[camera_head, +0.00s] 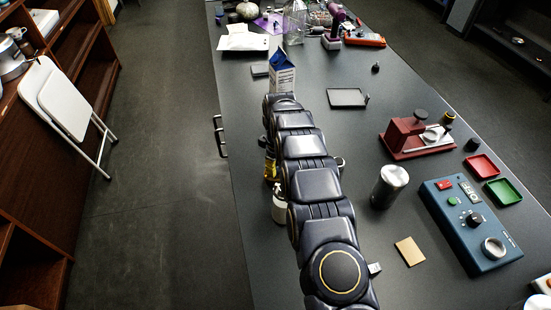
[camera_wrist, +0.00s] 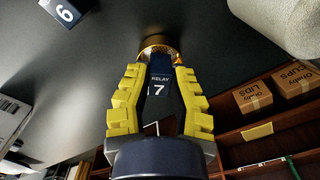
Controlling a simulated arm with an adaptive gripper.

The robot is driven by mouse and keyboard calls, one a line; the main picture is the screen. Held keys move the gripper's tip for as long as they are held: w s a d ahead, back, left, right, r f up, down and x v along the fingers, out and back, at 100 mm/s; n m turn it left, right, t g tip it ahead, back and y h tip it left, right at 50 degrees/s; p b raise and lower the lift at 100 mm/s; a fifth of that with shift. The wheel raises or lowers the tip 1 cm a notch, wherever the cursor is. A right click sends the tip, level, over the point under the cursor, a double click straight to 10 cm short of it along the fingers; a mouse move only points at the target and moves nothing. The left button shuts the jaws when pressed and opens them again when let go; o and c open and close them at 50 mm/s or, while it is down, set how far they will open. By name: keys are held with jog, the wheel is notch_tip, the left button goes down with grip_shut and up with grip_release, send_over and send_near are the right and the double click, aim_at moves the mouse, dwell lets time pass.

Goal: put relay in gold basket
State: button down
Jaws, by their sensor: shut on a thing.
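In the wrist view, my gripper (camera_wrist: 159,74) has its yellow-padded fingers closed on both sides of a dark blue relay (camera_wrist: 158,90) marked "RELAY 7". The round, shiny gold basket (camera_wrist: 158,41) is just past the fingertips, at the relay's far end. I cannot tell whether the relay's end is inside the basket or only in front of it. In the head view, my arm hides the gripper and the relay. A small gold-coloured part (camera_head: 270,167) shows at the arm's left side.
A dark block marked 6 (camera_wrist: 64,12) and a pale rounded object (camera_wrist: 288,27) flank the gripper. A blue-white carton (camera_head: 282,75) stands behind my arm. A metal canister (camera_head: 389,187), red press (camera_head: 415,137) and blue control box (camera_head: 470,225) stand to the right.

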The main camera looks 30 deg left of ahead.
jog(key=shift+f, duration=0.7)
jog(key=c, duration=1)
grip_release()
jog(key=shift+r, duration=0.1)
notch_tip(320, 180, up, 7)
jog(key=shift+f, duration=0.1)
